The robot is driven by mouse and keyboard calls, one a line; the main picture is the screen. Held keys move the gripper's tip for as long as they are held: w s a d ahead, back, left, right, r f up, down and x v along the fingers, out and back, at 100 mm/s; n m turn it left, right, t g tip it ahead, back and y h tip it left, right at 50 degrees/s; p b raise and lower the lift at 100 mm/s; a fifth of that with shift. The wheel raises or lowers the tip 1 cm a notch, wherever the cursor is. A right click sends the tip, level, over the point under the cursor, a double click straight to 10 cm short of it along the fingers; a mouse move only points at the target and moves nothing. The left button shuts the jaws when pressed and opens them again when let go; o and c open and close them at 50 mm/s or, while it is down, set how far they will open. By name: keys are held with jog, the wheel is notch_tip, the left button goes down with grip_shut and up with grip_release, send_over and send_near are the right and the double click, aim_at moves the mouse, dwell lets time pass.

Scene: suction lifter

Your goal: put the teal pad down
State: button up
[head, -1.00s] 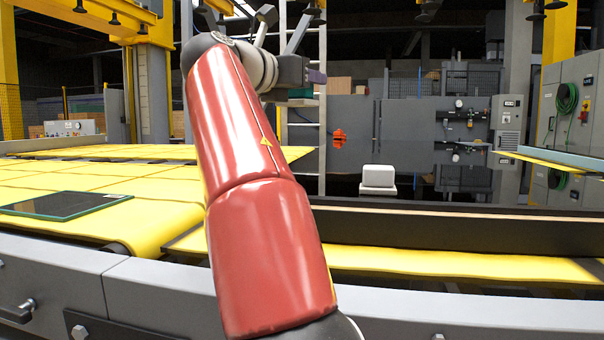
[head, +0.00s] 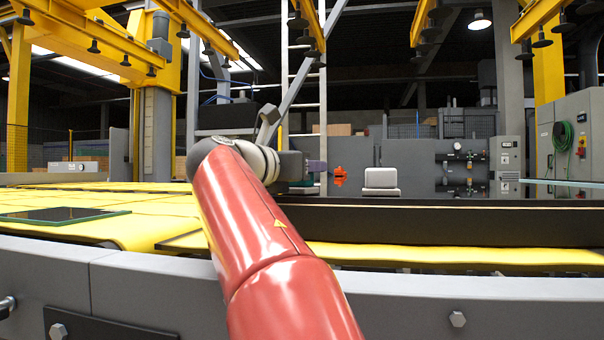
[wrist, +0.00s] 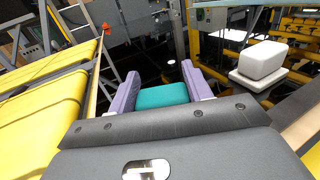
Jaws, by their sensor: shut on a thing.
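The teal pad (wrist: 160,95) is in the wrist view, between the two purple fingers of my gripper (wrist: 158,80). The fingers are shut on it, one on each side. In the head view the purple finger end of my gripper (head: 316,166) shows just past my red arm, above the dark ledge.
A white block on a white base (wrist: 262,62) stands right of my gripper; it also shows in the head view (head: 380,178). Yellow belts (wrist: 40,120) lie at left. A long dark ledge (head: 450,220) runs across the front. A dark glass panel (head: 62,214) lies on the belt.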

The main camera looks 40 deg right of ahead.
jog(key=o, duration=1.1)
jog(key=shift+c, duration=0.2)
jog(key=shift+r, duration=0.1)
jog(key=v, duration=1.2)
